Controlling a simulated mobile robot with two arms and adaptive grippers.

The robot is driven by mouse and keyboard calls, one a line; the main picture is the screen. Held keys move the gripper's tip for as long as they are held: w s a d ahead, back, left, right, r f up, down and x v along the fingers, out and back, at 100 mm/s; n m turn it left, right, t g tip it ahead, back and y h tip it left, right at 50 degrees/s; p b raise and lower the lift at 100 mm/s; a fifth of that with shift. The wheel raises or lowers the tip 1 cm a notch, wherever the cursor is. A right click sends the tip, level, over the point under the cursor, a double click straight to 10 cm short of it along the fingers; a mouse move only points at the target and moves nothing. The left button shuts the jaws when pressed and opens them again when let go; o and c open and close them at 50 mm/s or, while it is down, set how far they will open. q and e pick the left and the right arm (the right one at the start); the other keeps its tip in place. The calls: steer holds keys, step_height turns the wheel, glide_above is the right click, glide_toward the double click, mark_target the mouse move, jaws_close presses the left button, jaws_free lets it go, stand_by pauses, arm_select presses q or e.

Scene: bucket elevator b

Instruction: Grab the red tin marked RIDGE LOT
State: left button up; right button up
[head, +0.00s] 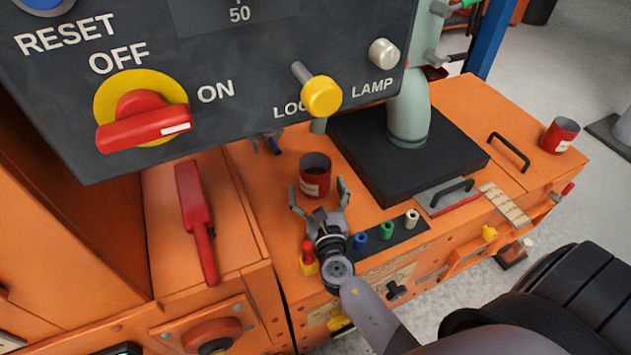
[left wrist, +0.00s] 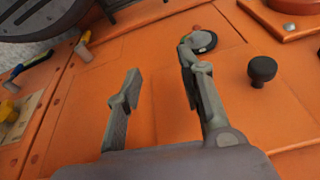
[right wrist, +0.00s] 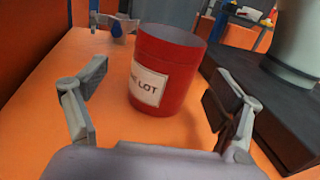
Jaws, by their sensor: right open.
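A red open-topped tin (head: 315,176) with a cream label stands upright on the orange machine top in the head view. In the right wrist view the same tin (right wrist: 168,75) shows a label whose visible end reads "LOT"; the start is turned away. My right gripper (head: 318,199) is open, its fingers apart on either side of the near side of the tin. In the right wrist view the tin stands just beyond the open fingers (right wrist: 158,115), apart from both. My left gripper (left wrist: 160,90) is open and empty over orange panels in the left wrist view.
A second red tin (head: 560,135) stands at the far right corner. A black raised plate (head: 385,160) with a grey pipe (head: 408,105) is right of the nearer tin. A control panel (head: 220,80) overhangs at upper left. Coloured plugs (head: 387,230) stand close to my right gripper.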

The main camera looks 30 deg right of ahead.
mark_target(313, 163)
steer(key=x, duration=0.6)
steer(key=shift+w+d+f, duration=0.1)
steer(key=shift+d+f, duration=0.05)
steer(key=shift+d, duration=0.25)
arm_select(q)
steer(key=shift+r, duration=0.85)
arm_select(e)
steer(key=shift+c, duration=0.2)
steer(key=c, duration=1.3)
